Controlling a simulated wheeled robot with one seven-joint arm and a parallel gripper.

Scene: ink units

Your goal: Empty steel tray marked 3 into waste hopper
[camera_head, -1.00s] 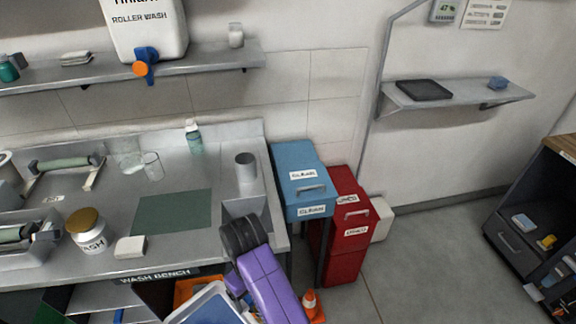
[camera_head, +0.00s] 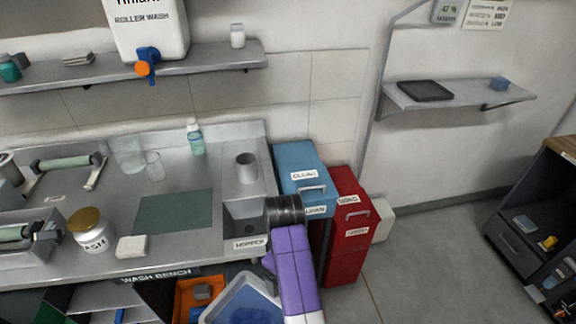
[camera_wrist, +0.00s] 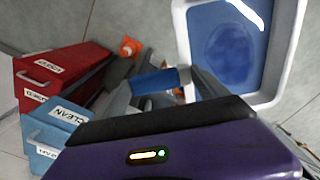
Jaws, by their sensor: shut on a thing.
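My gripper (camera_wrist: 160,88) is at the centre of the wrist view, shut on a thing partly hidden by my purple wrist. Grey metal edges and a blue part (camera_wrist: 154,81) show there; I take it for the steel tray, but no number 3 is readable. In the head view my arm hides the gripper. The waste hopper looks to be the sunken grey basin (camera_head: 245,212) at the bench's right end; its front label is hard to read. My black arm joint stands just right of that basin.
Blue (camera_head: 297,163) and red (camera_head: 348,262) bins stand right of the bench. A white-rimmed blue tub (camera_head: 207,316) is at the bottom. An orange cone (camera_wrist: 130,47) shows in the wrist view. A grey cup (camera_head: 246,168) stands behind the basin.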

